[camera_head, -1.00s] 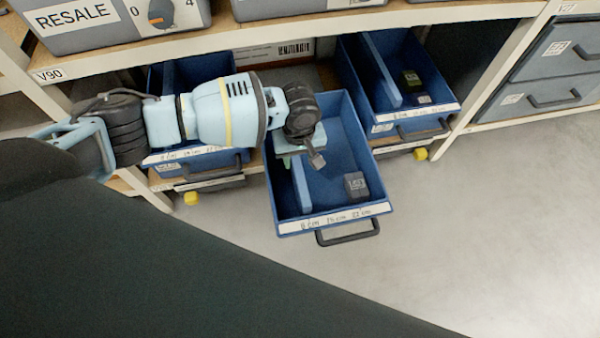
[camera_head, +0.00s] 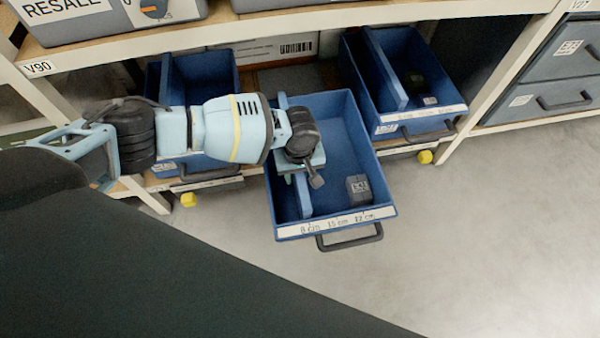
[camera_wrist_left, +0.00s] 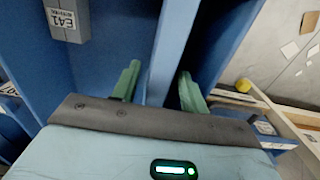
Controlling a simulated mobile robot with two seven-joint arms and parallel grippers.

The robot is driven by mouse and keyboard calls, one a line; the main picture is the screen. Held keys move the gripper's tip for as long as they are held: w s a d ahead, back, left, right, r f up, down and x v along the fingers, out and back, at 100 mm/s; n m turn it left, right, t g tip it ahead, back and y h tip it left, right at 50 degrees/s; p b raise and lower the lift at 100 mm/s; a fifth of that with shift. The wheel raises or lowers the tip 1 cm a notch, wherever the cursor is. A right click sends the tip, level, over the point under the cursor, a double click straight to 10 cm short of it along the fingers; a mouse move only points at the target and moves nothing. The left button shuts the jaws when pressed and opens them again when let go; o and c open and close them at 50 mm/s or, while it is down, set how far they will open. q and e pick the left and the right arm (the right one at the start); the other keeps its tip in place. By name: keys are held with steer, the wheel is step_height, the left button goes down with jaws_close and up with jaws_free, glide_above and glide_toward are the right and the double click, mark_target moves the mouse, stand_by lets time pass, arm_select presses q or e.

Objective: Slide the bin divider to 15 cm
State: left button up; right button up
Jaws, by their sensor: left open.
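In the left wrist view the open green fingers (camera_wrist_left: 158,75) are on either side of the divider (camera_wrist_left: 174,45), with gaps visible. A dark grey labelled block (camera_head: 358,188) lies in the bin right of the divider and also shows in the wrist view (camera_wrist_left: 68,20). My right gripper is not in view.
Other blue bins stand on the shelf to the left (camera_head: 205,75) and right (camera_head: 432,112) of the pulled-out bin. A shelf board (camera_head: 300,30) with grey boxes runs above. Grey drawers (camera_head: 565,95) stand at the far right. The floor in front is clear.

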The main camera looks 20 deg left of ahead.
arm_select(q)
steer(key=shift+c, duration=0.4)
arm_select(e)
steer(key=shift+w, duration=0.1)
